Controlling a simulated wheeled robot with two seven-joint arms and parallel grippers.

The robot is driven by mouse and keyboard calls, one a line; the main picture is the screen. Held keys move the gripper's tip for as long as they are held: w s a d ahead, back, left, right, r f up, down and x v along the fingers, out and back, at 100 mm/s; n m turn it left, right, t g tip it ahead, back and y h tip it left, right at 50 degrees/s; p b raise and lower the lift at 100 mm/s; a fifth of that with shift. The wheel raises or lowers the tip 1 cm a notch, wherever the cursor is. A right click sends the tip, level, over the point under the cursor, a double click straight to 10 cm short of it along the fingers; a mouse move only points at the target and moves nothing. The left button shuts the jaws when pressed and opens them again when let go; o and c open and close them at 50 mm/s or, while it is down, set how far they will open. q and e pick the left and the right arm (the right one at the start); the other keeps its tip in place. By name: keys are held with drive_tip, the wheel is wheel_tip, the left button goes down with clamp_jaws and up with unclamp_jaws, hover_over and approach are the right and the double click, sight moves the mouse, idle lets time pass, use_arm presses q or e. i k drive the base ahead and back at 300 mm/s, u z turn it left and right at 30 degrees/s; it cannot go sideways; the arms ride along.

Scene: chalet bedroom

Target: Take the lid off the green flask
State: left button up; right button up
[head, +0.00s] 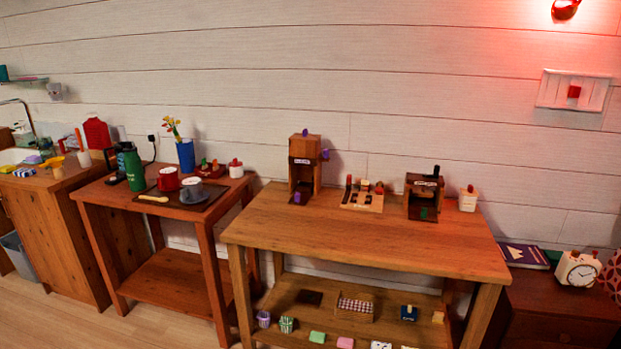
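The green flask (133,169) stands upright on the small wooden table (92,189) at the left, near that table's left edge. Its top (126,146) looks dark green, which appears to be the lid sitting on it. Neither of my grippers shows in the head view.
Around the flask are a dark kettle-like item (117,165), a red mug (168,179), a grey mug (194,190) and a blue vase (186,155) with flowers. A larger wooden table (350,240) stands to the right. Open floor (60,325) lies in front at the left.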

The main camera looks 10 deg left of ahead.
sight(129, 149)
drive_tip(key=u, duration=0.9)
drive_tip(key=i, duration=2.2)
drive_tip(key=u, duration=1.25)
